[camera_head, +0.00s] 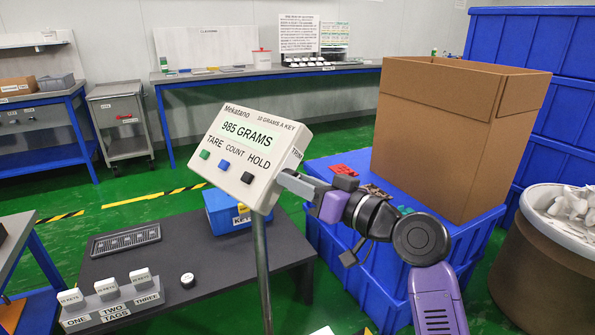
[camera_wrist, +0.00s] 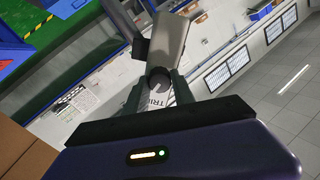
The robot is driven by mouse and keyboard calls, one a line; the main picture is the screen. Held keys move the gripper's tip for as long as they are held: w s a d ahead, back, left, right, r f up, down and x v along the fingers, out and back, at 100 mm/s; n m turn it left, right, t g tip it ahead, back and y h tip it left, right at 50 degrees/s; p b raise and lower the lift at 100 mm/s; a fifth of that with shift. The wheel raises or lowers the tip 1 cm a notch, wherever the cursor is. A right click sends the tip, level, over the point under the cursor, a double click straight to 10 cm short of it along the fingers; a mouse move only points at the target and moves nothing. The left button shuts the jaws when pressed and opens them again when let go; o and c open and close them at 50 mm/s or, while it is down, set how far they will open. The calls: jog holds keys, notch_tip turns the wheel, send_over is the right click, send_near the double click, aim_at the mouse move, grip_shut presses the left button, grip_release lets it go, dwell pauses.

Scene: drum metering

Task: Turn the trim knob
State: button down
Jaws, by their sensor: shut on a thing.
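The white scale display (camera_head: 247,152) stands on a metal post and reads 985 GRAMS. The word TRIM is printed on its right side, and the same box shows in the wrist view (camera_wrist: 172,38). My gripper (camera_head: 291,182) reaches in from the right at that side face. In the wrist view my gripper (camera_wrist: 160,90) is shut on the trim knob (camera_wrist: 158,76), a small dark round part between the two fingers.
A cardboard box (camera_head: 450,130) stands on blue crates (camera_head: 350,250) behind my arm. A bin of white pieces (camera_head: 545,265) is at right.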

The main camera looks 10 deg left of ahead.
jog(key=shift+m+p, duration=0.4)
jog(key=shift+m, duration=0.2)
jog(key=c, duration=1.1)
grip_release()
jog(key=shift+o, duration=0.2)
jog(key=shift+d, duration=0.1)
jog(key=v, duration=0.7)
jog(key=shift+s+d+p, duration=0.25)
jog(key=shift+p, duration=0.15)
